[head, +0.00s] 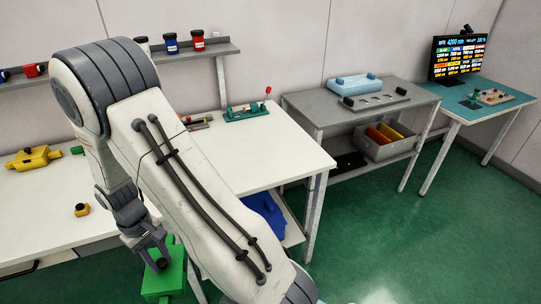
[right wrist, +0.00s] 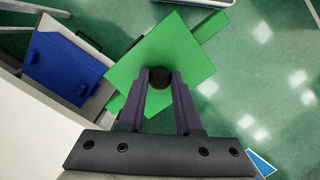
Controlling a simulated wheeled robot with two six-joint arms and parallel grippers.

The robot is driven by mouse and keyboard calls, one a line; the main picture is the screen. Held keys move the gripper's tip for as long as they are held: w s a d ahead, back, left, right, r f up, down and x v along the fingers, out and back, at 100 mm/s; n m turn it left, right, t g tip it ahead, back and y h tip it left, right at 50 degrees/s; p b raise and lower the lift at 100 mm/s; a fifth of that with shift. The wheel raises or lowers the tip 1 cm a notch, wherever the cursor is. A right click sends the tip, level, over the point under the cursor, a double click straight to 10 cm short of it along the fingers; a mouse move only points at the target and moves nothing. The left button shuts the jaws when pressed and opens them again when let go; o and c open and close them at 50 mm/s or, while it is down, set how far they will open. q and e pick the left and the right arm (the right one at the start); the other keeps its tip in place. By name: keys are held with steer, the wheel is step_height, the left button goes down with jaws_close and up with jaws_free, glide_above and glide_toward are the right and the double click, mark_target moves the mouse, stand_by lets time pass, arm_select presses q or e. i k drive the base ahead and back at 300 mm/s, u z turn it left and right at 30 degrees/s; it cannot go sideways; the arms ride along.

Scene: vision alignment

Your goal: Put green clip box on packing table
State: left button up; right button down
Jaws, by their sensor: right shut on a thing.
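The green clip box (head: 165,282) is at the bottom of the head view, off the front edge of the white table and above the green floor. My right gripper (head: 153,252) points down and is shut on it. In the right wrist view the fingers of the gripper (right wrist: 160,82) close on a dark round knob on the green box (right wrist: 172,52). A white table (head: 285,155), a grey table (head: 320,112) and a teal-topped table (head: 465,103) are in the head view; which is the packing table is not marked. My left gripper is not in view.
A yellow part (head: 30,157) and a small orange-yellow part (head: 82,210) lie on the white table. A teal fixture (head: 247,112) stands at its back. A blue box (head: 265,218) sits low beneath it. A light blue box (head: 354,82) is on the grey table. Open green floor lies right.

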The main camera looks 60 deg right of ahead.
mark_target(230, 161)
steer(key=z, duration=1.1)
